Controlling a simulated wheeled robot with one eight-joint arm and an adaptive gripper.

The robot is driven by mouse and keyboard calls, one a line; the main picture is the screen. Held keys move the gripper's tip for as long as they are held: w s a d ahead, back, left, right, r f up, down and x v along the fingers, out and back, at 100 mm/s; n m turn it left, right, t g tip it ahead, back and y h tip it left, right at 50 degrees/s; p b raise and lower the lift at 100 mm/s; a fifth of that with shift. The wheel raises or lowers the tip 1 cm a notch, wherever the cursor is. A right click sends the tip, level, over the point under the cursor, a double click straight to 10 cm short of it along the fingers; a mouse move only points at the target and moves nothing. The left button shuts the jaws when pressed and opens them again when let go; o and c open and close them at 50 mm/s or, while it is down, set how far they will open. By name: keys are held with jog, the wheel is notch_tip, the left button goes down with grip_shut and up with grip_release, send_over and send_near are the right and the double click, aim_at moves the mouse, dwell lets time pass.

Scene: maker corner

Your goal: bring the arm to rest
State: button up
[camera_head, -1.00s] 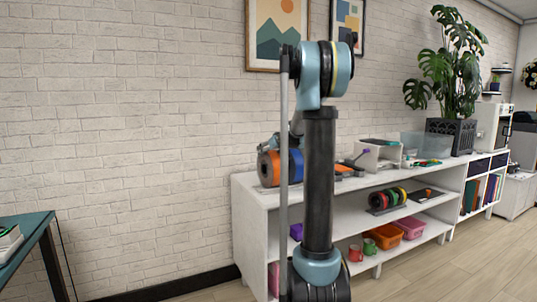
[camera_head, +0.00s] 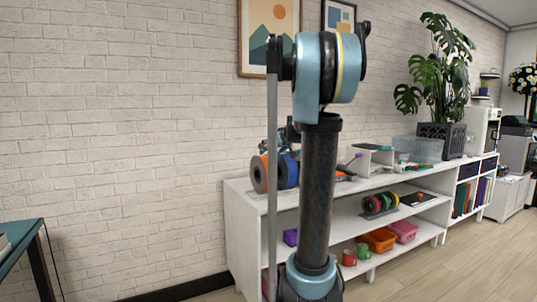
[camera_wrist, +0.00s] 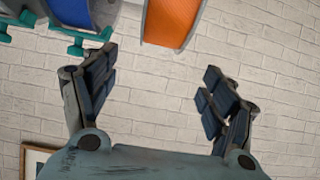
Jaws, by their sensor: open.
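My arm stands upright in the middle of the head view, in front of the white shelf unit (camera_head: 232,215). In the wrist view my gripper (camera_wrist: 160,85) is open, its two dark-padded fingers spread wide with nothing between them. Behind the fingers is the white brick wall (camera_wrist: 150,110). An orange spool (camera_wrist: 172,22) and a blue spool (camera_wrist: 70,12) show at the top of the wrist view, beyond the fingers and apart from them as far as I can tell. In the head view the gripper is not clearly visible; it is mostly hidden behind my arm.
The shelf top holds the orange spool (camera_head: 259,174), the blue spool (camera_head: 288,171), a clear bin (camera_head: 418,148) and a potted plant (camera_head: 443,135). Orange bin (camera_head: 379,239) and pink bin (camera_head: 404,231) sit low. A dark-topped table (camera_head: 22,240) stands at left. Floor is free at right.

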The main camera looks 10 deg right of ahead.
jog(key=s+a+f+g, duration=0.3)
jog(key=s+f, duration=0.3)
jog(key=s, duration=0.6)
jog(key=s+a+f+g, duration=0.2)
jog(key=s+a+f, duration=0.2)
jog(key=s+f, duration=0.55)
jog(key=s+d+f+m+g+h, duration=0.1)
jog(key=s+f, duration=0.3)
jog(key=s, duration=0.4)
jog(key=s+d+f+m+g+h, duration=0.1)
jog(key=s+f+g, duration=0.1)
jog(key=s+f, duration=0.3)
jog(key=s+d+f+m+g+h, duration=0.1)
jog(key=s+f, duration=0.3)
jog(key=s, duration=0.9)
jog(key=shift+s+d+f+g+h, duration=0.15)
jog(key=shift+d+f+g+h, duration=0.15)
jog(key=shift+d+h, duration=0.15)
jog(key=shift+w+f, duration=0.15)
jog(key=shift+w, duration=0.35)
